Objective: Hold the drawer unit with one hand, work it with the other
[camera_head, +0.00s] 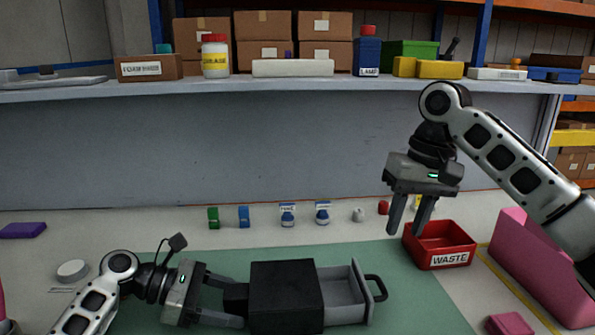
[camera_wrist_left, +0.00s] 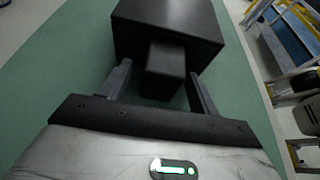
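The black drawer unit (camera_head: 285,292) stands on the green mat, its grey drawer (camera_head: 343,297) pulled out to the right. The drawer's dark handle (camera_head: 378,287) is at its right end, and its visible inside looks empty. My left gripper (camera_head: 238,306) is at the unit's left side, its fingers either side of a black block on the unit. The left wrist view shows the block (camera_wrist_left: 165,72) between the fingers, with a gap beside the left finger. My right gripper (camera_head: 404,232) is open and empty, pointing down near the red waste bin, above and right of the drawer.
Several small bottles and blocks line the table's back, including a green block (camera_head: 213,217). A loaded shelf (camera_head: 200,90) runs above. Mat front right is clear.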

